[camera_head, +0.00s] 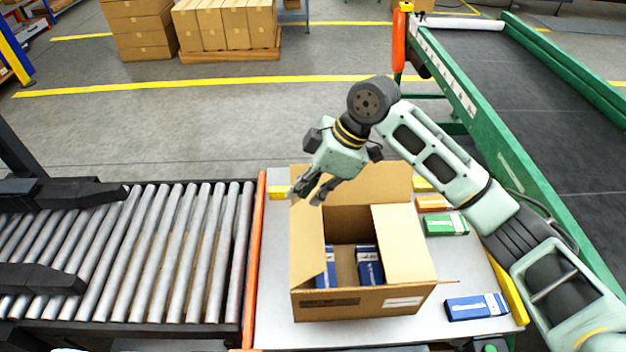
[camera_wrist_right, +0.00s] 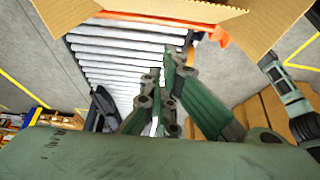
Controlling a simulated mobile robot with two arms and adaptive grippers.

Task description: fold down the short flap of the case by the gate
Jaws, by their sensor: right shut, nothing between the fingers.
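The open cardboard case (camera_head: 350,304) stands on the light table with blue-and-white cartons (camera_head: 369,266) inside. Its far flap (camera_head: 385,182) stands up, the right panel (camera_head: 403,244) slants beside the opening, and the left flap (camera_head: 306,245) is on the side of the orange bar (camera_head: 252,265). I cannot tell for certain which part is the gate. My right gripper (camera_head: 306,194) is shut and empty, above the case's far left corner. The wrist view shows its fingers (camera_wrist_right: 165,88) together and cardboard flaps (camera_wrist_right: 205,12) at the top. My left gripper is not seen.
A roller conveyor (camera_head: 150,250) lies left of the table, with dark bars (camera_head: 60,192) over it. Small cartons, one green (camera_head: 446,225), one orange (camera_head: 433,203) and one blue (camera_head: 476,306), lie right of the case. A green-framed belt (camera_head: 530,90) runs at the right.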

